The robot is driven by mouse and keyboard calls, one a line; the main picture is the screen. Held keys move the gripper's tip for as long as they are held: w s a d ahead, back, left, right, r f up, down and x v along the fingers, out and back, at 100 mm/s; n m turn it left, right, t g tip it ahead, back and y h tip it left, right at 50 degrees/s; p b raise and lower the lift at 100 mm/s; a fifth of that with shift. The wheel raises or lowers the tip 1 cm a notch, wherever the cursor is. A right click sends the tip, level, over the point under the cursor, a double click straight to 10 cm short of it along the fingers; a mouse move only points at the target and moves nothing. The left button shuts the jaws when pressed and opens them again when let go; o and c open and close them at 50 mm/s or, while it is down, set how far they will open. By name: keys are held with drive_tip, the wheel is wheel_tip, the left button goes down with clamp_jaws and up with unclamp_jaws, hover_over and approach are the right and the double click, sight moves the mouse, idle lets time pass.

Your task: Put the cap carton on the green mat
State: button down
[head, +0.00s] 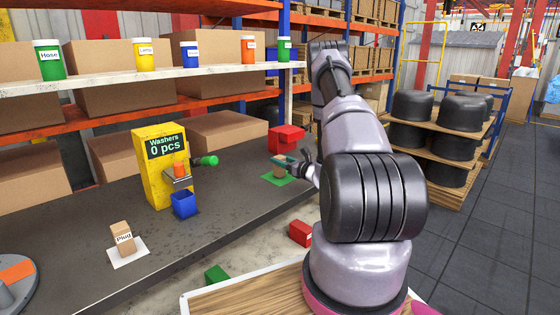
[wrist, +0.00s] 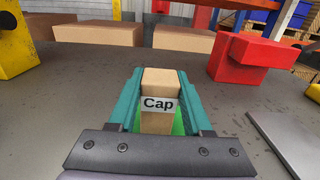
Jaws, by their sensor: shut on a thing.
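The cap carton (wrist: 161,80) is a small brown box with a white "Cap" label, upright between the teal fingers of my gripper (wrist: 161,100) in the wrist view. My gripper is shut on it. The green mat (wrist: 186,124) shows beneath and around the carton in the wrist view. In the head view my gripper (head: 283,163) is over the green mat (head: 277,180) at the right end of the dark table, with the carton (head: 280,171) partly hidden by the fingers. I cannot tell whether the carton's base touches the mat.
To the left are a yellow washer dispenser (head: 153,165), a blue bin (head: 184,204) and a plug carton (head: 122,238) on a white mat. A shelf (head: 150,78) with labelled jars runs above the table. The table between is clear.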

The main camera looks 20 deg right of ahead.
drive_tip(key=shift+f, duration=0.2)
drive_tip(key=shift+c, duration=1.6)
unclamp_jaws()
drive_tip(key=shift+r, duration=0.15)
